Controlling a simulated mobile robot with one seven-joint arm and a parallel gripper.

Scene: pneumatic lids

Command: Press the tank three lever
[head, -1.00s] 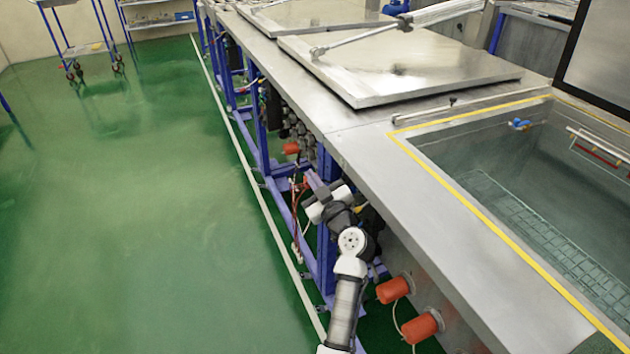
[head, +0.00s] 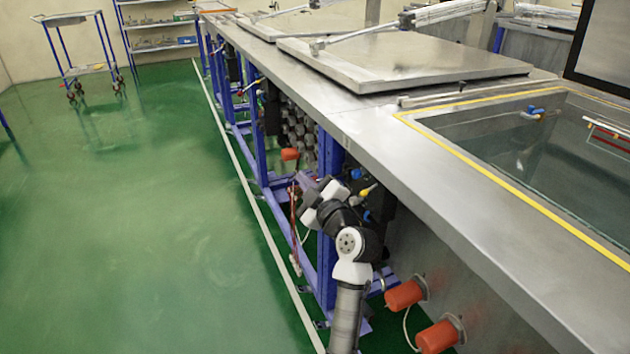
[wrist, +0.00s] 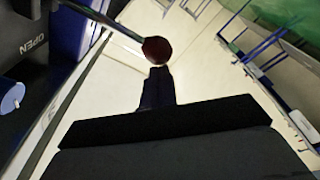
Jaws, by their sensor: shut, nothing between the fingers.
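A thin lever with a dark red ball knob (wrist: 157,50) reaches in from the upper left in the wrist view, beside a dark housing (wrist: 30,50) marked OPEN. My gripper (wrist: 158,73) is shut and empty, its narrow tip right by the knob; I cannot tell if they touch. In the head view my gripper (head: 322,190) is at the side of the steel bench, near a valve with blue and yellow parts (head: 366,190). The red knob is not clear in the head view. No number marks which tank the lever belongs to.
The steel bench (head: 420,170) runs along the right, with an open water tank (head: 540,150) and a closed lid (head: 400,65). Orange cylinders (head: 405,293) stick out below its edge. The green floor (head: 150,220) at left is clear; a trolley (head: 80,70) stands far back.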

